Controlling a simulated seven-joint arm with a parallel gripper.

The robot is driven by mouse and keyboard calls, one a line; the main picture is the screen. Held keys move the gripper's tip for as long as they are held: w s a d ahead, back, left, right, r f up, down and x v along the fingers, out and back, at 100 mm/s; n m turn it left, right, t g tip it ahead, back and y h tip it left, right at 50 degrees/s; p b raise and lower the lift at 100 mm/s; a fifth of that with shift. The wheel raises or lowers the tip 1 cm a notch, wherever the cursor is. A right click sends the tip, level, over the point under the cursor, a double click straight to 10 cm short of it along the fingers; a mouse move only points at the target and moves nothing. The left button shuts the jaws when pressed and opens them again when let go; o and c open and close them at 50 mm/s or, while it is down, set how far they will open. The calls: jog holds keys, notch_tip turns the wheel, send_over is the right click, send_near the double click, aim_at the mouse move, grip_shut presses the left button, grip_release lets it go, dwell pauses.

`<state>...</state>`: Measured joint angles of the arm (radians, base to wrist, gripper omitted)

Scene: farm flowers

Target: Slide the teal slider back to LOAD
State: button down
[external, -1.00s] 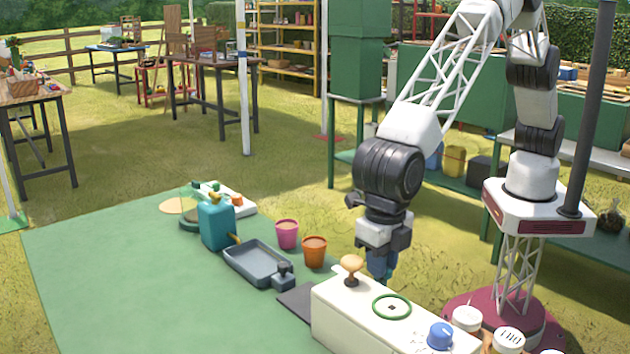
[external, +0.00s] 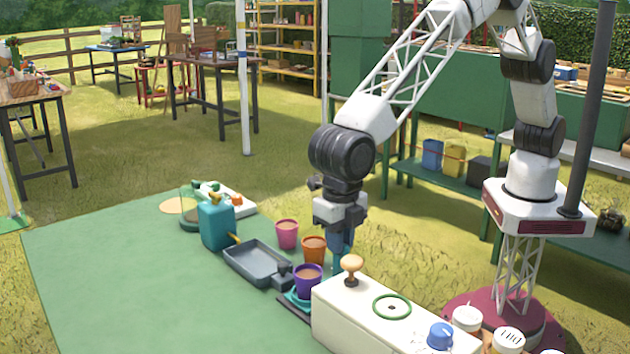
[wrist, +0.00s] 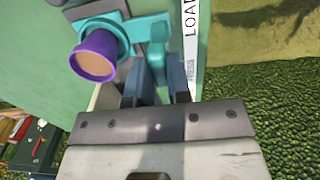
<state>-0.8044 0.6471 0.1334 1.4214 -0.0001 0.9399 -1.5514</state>
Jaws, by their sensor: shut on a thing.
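The teal slider (wrist: 150,27) carries a purple pot (wrist: 97,54) with a brown top in the wrist view. In the external view the slider (external: 290,302) shows as a teal edge under the purple pot (external: 308,281), beside the white box. My gripper (wrist: 155,88) is shut on the slider's upright teal handle (wrist: 157,62). In the external view my gripper (external: 342,262) is low behind the white box, and its fingertips are partly hidden. A white strip (wrist: 190,45) beside the handle bears the word LOAD, partly cut off, above a second, smaller word.
The white box (external: 365,320) with a wooden knob (external: 351,265) and green ring (external: 392,307) stands in front. An orange pot (external: 314,249), a pink pot (external: 287,234) and a grey tray (external: 255,262) lie close by. The green mat (external: 130,290) is clear at left.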

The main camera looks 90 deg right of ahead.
jog(key=shift+w+d, duration=0.2)
jog(key=c, duration=1.1)
grip_release()
jog(key=shift+o, duration=0.2)
jog(key=shift+r, duration=0.2)
jog(key=shift+r, duration=3.75)
